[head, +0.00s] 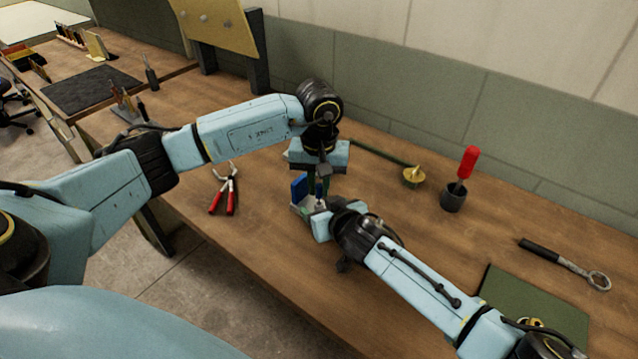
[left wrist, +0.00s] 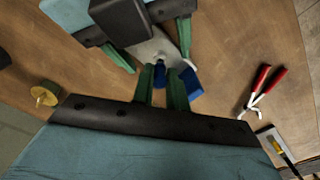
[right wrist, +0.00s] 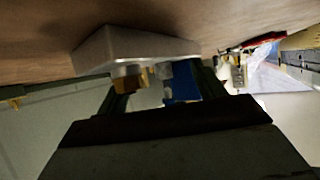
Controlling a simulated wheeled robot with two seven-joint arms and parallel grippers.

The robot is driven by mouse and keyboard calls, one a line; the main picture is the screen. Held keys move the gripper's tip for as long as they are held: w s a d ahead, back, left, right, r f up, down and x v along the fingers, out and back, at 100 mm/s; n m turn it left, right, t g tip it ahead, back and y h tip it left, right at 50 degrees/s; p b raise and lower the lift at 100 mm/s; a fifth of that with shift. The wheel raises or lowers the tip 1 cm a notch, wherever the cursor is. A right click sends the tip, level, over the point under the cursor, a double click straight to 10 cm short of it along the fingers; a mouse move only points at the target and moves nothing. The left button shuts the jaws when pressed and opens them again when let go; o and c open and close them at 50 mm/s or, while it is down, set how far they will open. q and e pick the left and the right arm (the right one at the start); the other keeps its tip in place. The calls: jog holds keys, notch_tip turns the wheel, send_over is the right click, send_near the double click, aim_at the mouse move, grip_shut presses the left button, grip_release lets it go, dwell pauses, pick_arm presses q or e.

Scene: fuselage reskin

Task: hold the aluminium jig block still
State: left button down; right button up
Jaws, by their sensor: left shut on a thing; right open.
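The aluminium jig block (head: 303,207) is a small pale grey block on the bench, partly hidden by my grippers. It also shows in the left wrist view (left wrist: 152,48) and, large, in the right wrist view (right wrist: 140,45). An upright blue piece (head: 298,187) stands at it. My left gripper (head: 318,190) points down over the block, shut on a small dark blue piece (left wrist: 160,73). My right gripper (left wrist: 150,45) is open, its green fingers on either side of the block. Whether they touch it I cannot tell. Brass-coloured parts (right wrist: 132,80) show by the block.
Red-handled pliers (head: 225,192) lie to the left. A brass piece (head: 414,177) and a dark cup (head: 453,198) with a red-handled tool stand to the right. Further right are a ring-ended tool (head: 565,262) and a green mat (head: 520,300). Bare bench lies between them.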

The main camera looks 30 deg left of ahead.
jog(key=shift+d+f, duration=0.1)
jog(key=shift+f, duration=0.15)
jog(key=c, duration=1.4)
jog(key=shift+o, duration=0.2)
jog(key=shift+d+f, duration=0.1)
